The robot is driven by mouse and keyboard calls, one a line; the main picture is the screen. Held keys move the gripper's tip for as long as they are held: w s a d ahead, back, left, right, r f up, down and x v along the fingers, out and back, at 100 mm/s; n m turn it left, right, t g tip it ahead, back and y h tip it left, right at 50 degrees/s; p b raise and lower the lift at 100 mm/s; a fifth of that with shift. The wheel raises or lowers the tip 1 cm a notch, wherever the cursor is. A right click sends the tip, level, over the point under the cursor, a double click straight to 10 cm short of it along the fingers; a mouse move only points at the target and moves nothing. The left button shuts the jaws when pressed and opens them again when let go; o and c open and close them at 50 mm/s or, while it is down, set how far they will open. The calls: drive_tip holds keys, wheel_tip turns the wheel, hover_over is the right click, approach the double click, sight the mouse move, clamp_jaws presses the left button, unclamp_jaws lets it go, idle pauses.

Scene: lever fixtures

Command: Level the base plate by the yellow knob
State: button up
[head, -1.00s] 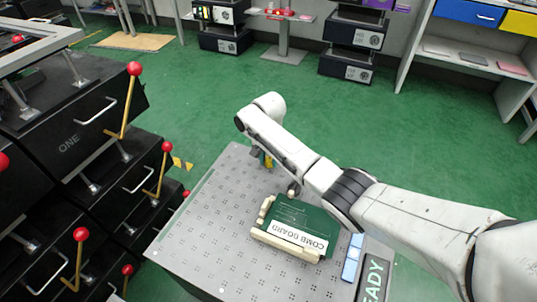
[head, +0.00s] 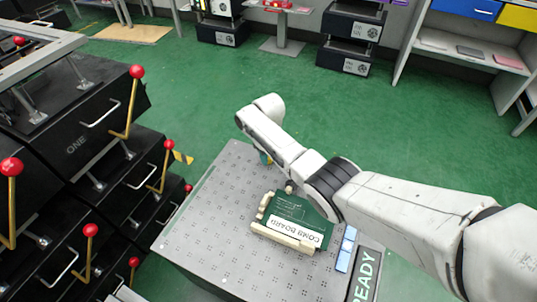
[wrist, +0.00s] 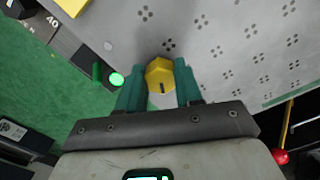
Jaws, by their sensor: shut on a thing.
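The base plate (head: 200,235) is a grey perforated slab in the head view, and its holes also show in the wrist view (wrist: 215,45). The yellow knob (wrist: 160,75) is faceted, with a dark slot on its near face. It sits between the teal fingers of my gripper (wrist: 160,88), which are shut on it from both sides. In the head view my gripper (head: 265,158) is at the far corner of the plate, mostly hidden behind my arm, and I cannot make out the knob there. I cannot tell the plate's exact tilt.
A green comb board (head: 293,212) with a cream edge and a blue-white block (head: 346,248) lie on the plate. Black drawer units with red-balled levers (head: 137,72) stand at the left. A green light (wrist: 116,79) glows beside the knob. Green floor is open beyond.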

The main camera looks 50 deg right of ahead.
drive_tip(key=n, duration=0.4)
drive_tip(key=shift+d+n, duration=0.1)
drive_tip(key=shift+n, duration=0.2)
drive_tip(key=n, duration=0.3)
drive_tip(key=shift+d+n, duration=0.1)
drive_tip(key=shift+n, duration=0.3)
drive_tip(key=n, duration=0.4)
drive_tip(key=shift+w+d, duration=0.1)
drive_tip(key=shift+w, duration=0.05)
drive_tip(key=n, duration=0.4)
drive_tip(key=shift+w+n, duration=0.1)
drive_tip(key=shift+n, duration=0.2)
drive_tip(key=o, duration=1)
drive_tip(key=shift+o, duration=0.2)
drive_tip(key=shift+r, duration=0.1)
